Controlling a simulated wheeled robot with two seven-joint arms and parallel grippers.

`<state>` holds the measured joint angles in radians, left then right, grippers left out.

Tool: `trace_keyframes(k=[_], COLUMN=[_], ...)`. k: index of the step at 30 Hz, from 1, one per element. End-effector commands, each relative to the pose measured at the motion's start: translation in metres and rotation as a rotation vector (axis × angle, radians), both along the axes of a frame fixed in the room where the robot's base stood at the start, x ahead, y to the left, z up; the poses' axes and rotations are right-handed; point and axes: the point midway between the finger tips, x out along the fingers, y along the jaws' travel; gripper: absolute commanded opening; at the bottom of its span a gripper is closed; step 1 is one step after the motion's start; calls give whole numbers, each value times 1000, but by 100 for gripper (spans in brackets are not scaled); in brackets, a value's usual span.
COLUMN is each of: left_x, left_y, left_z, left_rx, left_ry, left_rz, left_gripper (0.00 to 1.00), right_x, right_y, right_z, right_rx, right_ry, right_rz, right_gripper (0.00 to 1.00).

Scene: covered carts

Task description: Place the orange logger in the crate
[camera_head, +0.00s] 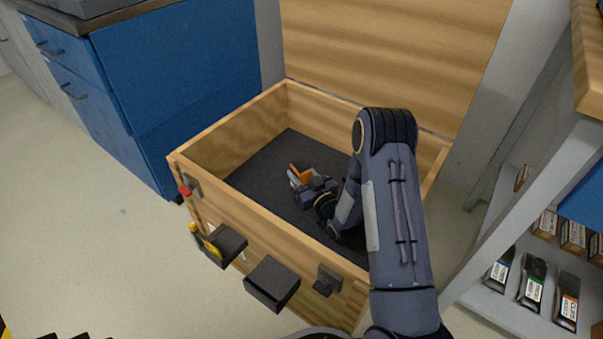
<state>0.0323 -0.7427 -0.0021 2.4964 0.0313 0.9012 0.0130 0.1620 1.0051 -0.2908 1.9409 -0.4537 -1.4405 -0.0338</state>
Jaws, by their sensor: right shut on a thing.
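The crate (235,196) is an open wooden box with a dark floor, and its wooden lid (395,55) stands raised at the back. My right arm reaches over the crate's right side and down into it. My right gripper (297,180) is inside the crate, shut on the orange logger (303,174). Only a small orange part of the logger shows at the fingertips; the rest is hidden by the gripper. I cannot tell whether the logger touches the crate floor. My left gripper is not in view.
A blue cabinet (185,75) stands at the back left. A shelf with several small packets (532,285) is at the right. Two dark boxes (272,284) and latches are on the crate's front. Bare floor (90,220) lies to the left.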

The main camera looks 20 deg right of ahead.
Motion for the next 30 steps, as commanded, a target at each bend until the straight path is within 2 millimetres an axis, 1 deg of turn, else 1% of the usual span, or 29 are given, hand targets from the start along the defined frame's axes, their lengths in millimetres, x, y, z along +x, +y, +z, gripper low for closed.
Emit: trace_keyframes(k=[1,6,7,12,20,23,24,25,30], left_x=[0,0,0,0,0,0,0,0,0], left_y=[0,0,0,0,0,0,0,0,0], left_z=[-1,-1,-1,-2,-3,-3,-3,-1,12], left_rx=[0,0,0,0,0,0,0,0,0], left_ry=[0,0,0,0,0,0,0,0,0], left_rz=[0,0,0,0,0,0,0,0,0], left_gripper=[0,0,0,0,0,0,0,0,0], right_x=[0,0,0,0,0,0,0,-3,-36], right_y=[0,0,0,0,0,0,0,-1,-6], right_z=[-4,-9,-10,-11,-12,-6,0,2,3], right_rx=[0,-1,-1,-2,-2,-3,-3,-2,1], right_ry=[3,5,8,11,12,13,11,13,15], right_rz=[0,1,0,0,-1,-1,0,-1,-3], right_gripper=[7,7,39,60,60,60,60,60,60])
